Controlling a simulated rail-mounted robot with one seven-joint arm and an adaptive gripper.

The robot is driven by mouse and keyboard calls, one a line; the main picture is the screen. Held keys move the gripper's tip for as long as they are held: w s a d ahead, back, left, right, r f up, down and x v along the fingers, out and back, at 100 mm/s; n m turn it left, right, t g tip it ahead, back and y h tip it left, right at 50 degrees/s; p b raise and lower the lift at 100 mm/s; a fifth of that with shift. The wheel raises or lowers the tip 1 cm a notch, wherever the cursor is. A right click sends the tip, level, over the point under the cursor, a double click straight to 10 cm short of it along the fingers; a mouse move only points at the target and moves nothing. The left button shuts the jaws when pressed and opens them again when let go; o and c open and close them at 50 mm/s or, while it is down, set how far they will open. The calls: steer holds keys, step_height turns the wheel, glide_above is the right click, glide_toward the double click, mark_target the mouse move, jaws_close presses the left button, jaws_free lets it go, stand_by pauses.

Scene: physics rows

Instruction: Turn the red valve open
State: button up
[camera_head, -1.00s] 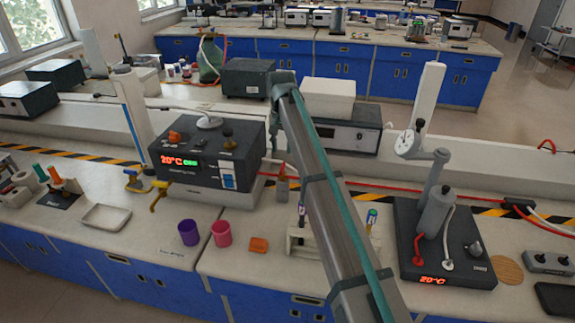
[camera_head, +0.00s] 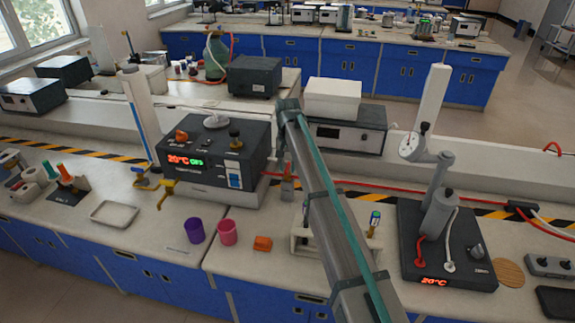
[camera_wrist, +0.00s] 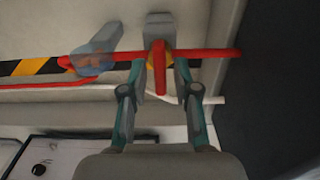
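In the wrist view, the red valve handle (camera_wrist: 159,80) is a narrow upright red piece with yellow at its sides. It stands in front of a horizontal red bar or pipe (camera_wrist: 212,54) and a grey mount (camera_wrist: 158,24). My gripper (camera_wrist: 160,75) is open, with one teal-and-grey finger on each side of the handle. Gaps show between the fingers and the handle; contact and exact depth cannot be told. In the head view my arm crosses the centre of the bench, and I cannot make out the gripper or the valve handle there.
A heater box (camera_head: 214,160) stands left of my arm and a stirrer (camera_head: 447,245) right of it. A purple cup (camera_head: 194,231), a pink cup (camera_head: 228,233) and an orange block (camera_head: 263,244) sit near the front edge. A red hose (camera_head: 372,196) runs along the bench.

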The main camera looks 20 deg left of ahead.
jaws_close()
steer(key=shift+n, duration=0.4)
steer(key=n, duration=0.2)
steer(key=shift+n, duration=0.4)
steer(key=n, duration=0.4)
steer(key=shift+n, duration=0.3)
steer(key=n, duration=0.5)
steer(key=shift+b, duration=0.35)
steer(key=n, duration=0.4)
steer(key=shift+n, duration=0.3)
